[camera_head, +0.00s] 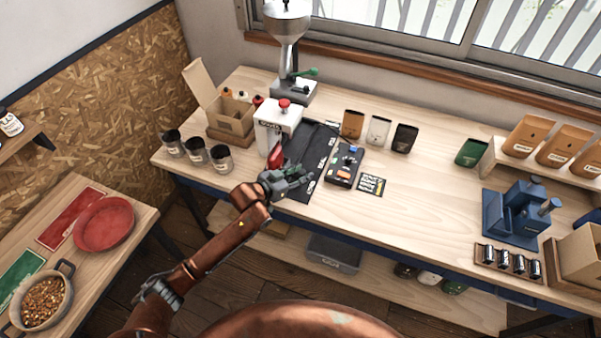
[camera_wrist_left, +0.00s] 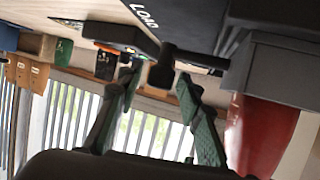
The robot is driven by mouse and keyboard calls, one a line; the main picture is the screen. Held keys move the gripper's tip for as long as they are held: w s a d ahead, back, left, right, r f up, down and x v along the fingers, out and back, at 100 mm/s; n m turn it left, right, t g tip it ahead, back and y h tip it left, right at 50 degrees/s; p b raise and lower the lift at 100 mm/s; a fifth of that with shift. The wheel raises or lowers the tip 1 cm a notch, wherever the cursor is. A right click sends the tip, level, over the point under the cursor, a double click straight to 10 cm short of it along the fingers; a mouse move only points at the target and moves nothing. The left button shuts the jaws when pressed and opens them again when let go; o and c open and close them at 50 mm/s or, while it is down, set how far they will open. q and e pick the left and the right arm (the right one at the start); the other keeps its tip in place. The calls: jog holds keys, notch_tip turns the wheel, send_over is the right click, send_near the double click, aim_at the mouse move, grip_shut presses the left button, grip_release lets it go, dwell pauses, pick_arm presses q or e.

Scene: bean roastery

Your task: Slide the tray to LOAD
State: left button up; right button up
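A black track (camera_head: 318,140) with white labels lies on the bench; one label reads LOAD in the left wrist view (camera_wrist_left: 146,16). A grey block (camera_wrist_left: 262,75), seemingly the tray, carries a red pouch (camera_wrist_left: 255,135); the pouch also shows in the head view (camera_head: 275,156). A dark bar with a knob-like handle (camera_wrist_left: 162,74) reaches out from the block. My left gripper (camera_head: 300,176) is at the track's near part. In the wrist view its green-padded fingers (camera_wrist_left: 158,84) are apart, with the handle between or just beyond their tips; contact is unclear. My right gripper is out of view.
A white machine with a red button (camera_head: 278,120) stands left of the track. Dark cups (camera_head: 196,150) and an open carton (camera_head: 230,117) are further left. A black box of small parts (camera_head: 344,166) and a card (camera_head: 371,185) lie close right.

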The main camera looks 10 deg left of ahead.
pick_arm(q)
jog(key=shift+o, duration=0.2)
jog(key=shift+w+d, duration=0.15)
jog(key=v, duration=1.2)
